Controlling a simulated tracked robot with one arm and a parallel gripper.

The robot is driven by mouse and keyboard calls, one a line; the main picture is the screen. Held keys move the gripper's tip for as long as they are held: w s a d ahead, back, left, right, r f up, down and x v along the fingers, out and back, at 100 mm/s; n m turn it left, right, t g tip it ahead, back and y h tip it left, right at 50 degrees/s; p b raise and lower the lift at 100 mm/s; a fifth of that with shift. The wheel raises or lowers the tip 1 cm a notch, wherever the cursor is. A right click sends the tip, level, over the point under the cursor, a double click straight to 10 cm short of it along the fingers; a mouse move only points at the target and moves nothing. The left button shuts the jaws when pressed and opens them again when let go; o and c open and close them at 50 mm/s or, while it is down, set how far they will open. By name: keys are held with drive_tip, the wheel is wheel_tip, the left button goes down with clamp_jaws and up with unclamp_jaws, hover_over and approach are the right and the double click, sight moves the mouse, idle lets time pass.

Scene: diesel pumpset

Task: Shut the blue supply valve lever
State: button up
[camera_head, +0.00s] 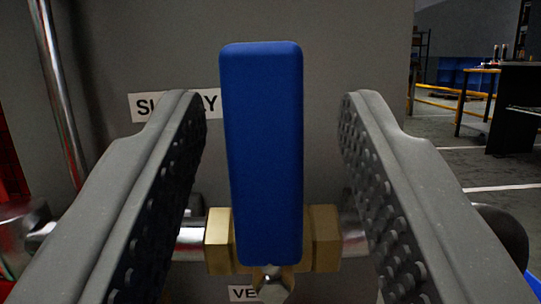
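The blue supply valve lever (262,150) stands upright in the middle of the view, its long face toward me. Its lower end sits at a brass valve body (220,238) on a horizontal metal pipe (190,240). My gripper (272,110) is open, with one grey finger on each side of the lever. Clear gaps show between the lever and both ridged finger pads, so neither finger touches it. The lever partly covers a label (147,106) behind it that seems to read "SUPPLY".
A grey panel (340,40) stands behind the lever. A small round metal fitting (274,288) and a partly hidden label (242,293) starting "VE" are below the valve. A thin pipe (58,90) rises at left. At right, a dark workbench (515,110) and yellow rails stand far off.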

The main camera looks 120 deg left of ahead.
drive_tip(key=p+v, duration=0.1)
drive_tip(key=v, duration=1.2)
drive_tip(key=shift+w+f, duration=0.15)
drive_tip(key=shift+f, duration=0.1)
drive_tip(key=shift+d, duration=0.1)
